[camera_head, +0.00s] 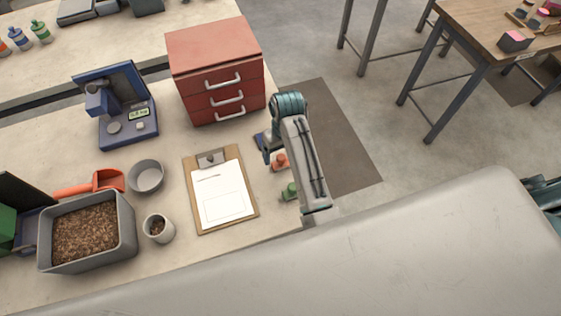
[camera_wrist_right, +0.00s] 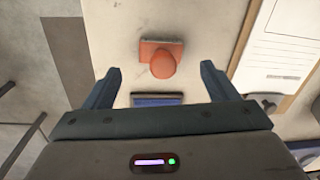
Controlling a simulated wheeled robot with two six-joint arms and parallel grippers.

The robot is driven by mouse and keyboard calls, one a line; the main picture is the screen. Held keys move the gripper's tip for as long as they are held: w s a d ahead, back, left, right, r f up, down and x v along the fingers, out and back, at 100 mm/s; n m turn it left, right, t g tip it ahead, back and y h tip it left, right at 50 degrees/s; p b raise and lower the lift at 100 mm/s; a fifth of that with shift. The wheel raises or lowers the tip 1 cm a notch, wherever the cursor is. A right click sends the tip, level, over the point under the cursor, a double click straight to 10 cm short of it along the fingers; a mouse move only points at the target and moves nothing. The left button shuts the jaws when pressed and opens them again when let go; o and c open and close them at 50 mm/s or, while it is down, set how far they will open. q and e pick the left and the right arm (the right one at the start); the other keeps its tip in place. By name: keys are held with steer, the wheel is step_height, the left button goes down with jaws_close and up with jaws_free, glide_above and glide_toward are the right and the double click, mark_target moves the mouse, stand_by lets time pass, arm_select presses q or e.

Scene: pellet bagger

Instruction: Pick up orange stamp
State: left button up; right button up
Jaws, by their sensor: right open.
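The orange stamp (camera_head: 281,161) stands upright near the right edge of the work table, partly hidden by my right arm in the head view. In the right wrist view the stamp (camera_wrist_right: 163,62) shows a round knob on a squarish base. It lies in the picture between the two fingertips, apart from both. My right gripper (camera_head: 266,149) is open and empty; its two dark fingers also show in the right wrist view (camera_wrist_right: 160,70). My left gripper is not in view.
A green stamp (camera_head: 290,190) stands nearer than the orange one, close beside my arm. A dark blue pad (camera_wrist_right: 157,99) lies by the orange stamp. A clipboard (camera_head: 246,204) is left of the stamps, and a red drawer cabinet (camera_head: 213,50) stands behind.

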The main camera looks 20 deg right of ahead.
mark_target(282, 156)
steer(key=f+p, duration=0.2)
steer(key=f, duration=0.1)
steer(key=shift+s+a+f, duration=0.1)
steer(key=shift+s+f, duration=0.1)
steer(key=shift+f, duration=0.7)
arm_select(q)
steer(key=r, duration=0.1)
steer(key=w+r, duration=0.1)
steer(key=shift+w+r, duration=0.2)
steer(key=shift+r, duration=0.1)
arm_select(e)
steer(key=c, duration=1.1)
